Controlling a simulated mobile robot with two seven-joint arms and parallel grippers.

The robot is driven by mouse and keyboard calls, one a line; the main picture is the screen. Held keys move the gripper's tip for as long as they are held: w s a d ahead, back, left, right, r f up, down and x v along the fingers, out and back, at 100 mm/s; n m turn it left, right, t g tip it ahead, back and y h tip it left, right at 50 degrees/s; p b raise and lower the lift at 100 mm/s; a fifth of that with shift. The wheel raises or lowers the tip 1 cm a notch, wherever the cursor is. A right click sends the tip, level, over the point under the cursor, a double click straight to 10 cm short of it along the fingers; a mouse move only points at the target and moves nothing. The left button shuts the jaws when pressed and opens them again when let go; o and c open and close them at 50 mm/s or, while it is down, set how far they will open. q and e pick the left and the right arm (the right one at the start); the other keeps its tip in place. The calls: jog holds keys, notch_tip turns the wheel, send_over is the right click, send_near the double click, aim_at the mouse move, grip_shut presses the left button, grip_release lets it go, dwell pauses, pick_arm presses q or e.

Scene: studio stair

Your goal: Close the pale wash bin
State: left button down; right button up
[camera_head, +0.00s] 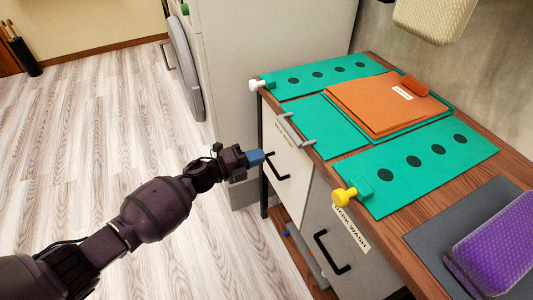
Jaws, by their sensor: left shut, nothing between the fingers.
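The pale wash bin (288,188) has a white front under the wooden table's edge, with a black bar handle and a small label too small to read surely. I cannot see a clear gap showing how far its front stands out. My left gripper (256,157) has blue fingertips, is shut and empty, and is close in front of the bin's handle (281,178). I cannot tell whether it touches. To the right is a grey bin front (350,230) labelled DARK WASH, with its own black handle. My right gripper is not in view.
The wooden table (478,122) carries green mats (425,165), an orange folded cloth (370,105) and a purple item (495,240). A yellow knob (344,196) and a grey bar (290,130) stick out at its edge. A white appliance (240,70) stands behind.

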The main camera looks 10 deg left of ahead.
pick_arm(q)
jog(key=p+v, duration=0.1)
jog(key=v, duration=0.7)
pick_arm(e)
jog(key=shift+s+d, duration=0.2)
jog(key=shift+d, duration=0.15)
pick_arm(q)
jog(key=shift+a, duration=0.15)
